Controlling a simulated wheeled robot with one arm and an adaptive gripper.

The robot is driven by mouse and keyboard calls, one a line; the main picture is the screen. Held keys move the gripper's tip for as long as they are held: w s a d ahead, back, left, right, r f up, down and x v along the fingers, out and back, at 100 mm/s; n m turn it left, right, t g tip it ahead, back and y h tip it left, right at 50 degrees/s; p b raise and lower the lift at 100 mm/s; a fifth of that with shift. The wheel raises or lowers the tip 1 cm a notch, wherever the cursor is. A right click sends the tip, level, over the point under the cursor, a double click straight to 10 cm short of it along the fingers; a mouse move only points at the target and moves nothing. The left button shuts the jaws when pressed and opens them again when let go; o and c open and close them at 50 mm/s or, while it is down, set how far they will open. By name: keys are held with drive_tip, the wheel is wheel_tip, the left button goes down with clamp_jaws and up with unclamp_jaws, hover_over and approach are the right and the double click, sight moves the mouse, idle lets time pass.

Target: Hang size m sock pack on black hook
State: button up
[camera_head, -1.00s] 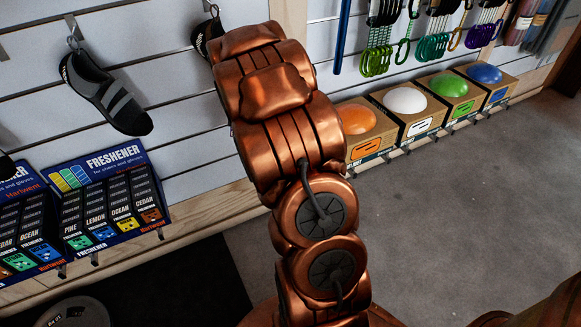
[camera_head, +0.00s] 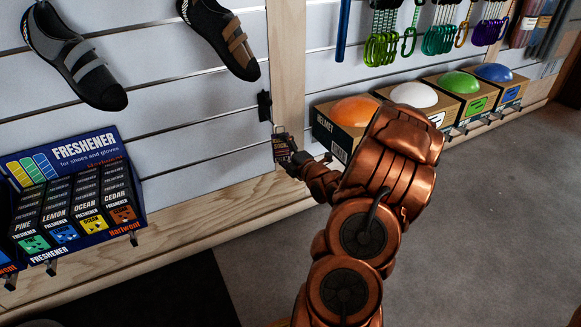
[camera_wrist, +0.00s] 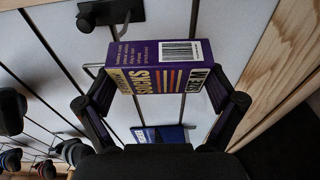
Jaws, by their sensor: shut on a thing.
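In the head view the pack (camera_head: 283,146) looks small at the end of my arm, by the wooden post. The black hook (camera_head: 264,105) is on the slatted wall just above and left of the pack. In the wrist view the black hook (camera_wrist: 111,13) is at the top, apart from the pack. The pack's far side is hidden.
Two grey-black climbing shoes (camera_head: 76,55) hang left of the hook. A freshener display (camera_head: 70,195) stands lower left. Boxed helmets (camera_head: 352,110) line the shelf at right, close beside my arm. Carabiners (camera_head: 381,45) hang above them. The floor at right is clear.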

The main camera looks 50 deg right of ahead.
drive_tip(key=shift+s+d+f+b, duration=0.25)
drive_tip(key=shift+s+f+b, duration=0.15)
drive_tip(key=shift+s, duration=0.2)
drive_tip(key=shift+w+d+r+p, duration=0.15)
drive_tip(key=shift+w+r+p, duration=0.05)
drive_tip(key=shift+w+p, duration=0.15)
drive_tip(key=d+f+p+x, duration=0.1)
drive_tip(key=p+x, duration=0.1)
drive_tip(key=x, duration=0.7)
drive_tip(key=shift+f+p, duration=0.3)
drive_tip(key=shift+p, duration=0.05)
idle(0.5)
drive_tip(key=shift+s, duration=0.1)
idle(0.4)
drive_tip(key=o, duration=0.8)
